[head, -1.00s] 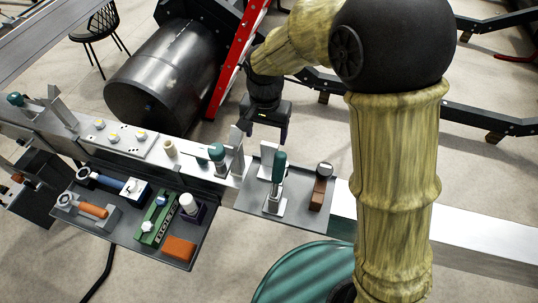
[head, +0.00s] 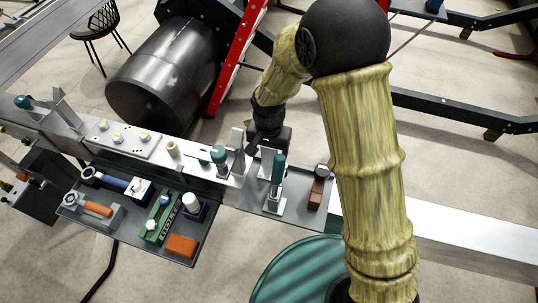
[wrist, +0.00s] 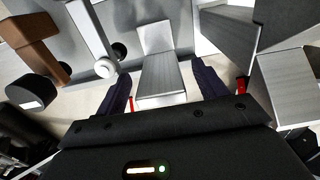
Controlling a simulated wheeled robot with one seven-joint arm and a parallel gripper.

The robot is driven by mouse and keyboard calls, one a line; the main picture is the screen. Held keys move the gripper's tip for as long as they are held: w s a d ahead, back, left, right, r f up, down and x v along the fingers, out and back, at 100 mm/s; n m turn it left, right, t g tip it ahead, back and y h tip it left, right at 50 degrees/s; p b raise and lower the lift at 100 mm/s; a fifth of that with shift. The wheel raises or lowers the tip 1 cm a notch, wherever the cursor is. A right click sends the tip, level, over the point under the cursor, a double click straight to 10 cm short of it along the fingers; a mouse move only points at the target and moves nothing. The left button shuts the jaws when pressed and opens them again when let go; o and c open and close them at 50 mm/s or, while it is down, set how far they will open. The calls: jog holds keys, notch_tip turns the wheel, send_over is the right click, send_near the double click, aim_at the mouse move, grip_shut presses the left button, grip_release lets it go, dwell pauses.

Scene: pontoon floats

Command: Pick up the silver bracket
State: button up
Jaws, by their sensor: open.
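The silver bracket (wrist: 160,75) is an L-shaped metal piece with an upright plate. It stands on the grey tray (head: 242,201) behind the green-handled toggle clamp (head: 278,172), and its top is partly hidden by my gripper in the head view (head: 268,157). My gripper (wrist: 163,88) is open, with one dark finger on each side of the bracket in the wrist view. I see small gaps between the fingers and the bracket, so it is not gripped. In the head view my gripper (head: 257,146) is just above and behind the bracket.
A brown-and-black piece (head: 320,186) stands right of the clamp. Another silver upright (head: 237,142) and a teal-capped part (head: 219,155) stand close on the left. A dark tray (head: 205,240) of tools hangs at front left. The metal beam (head: 470,238) is bare at right.

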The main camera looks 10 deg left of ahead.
jog(key=shift+f, duration=0.5)
jog(key=shift+c, duration=0.2)
jog(key=c, duration=1.1)
jog(key=shift+c, duration=0.2)
notch_tip(320, 180, up, 10)
jog(key=b, duration=0.3)
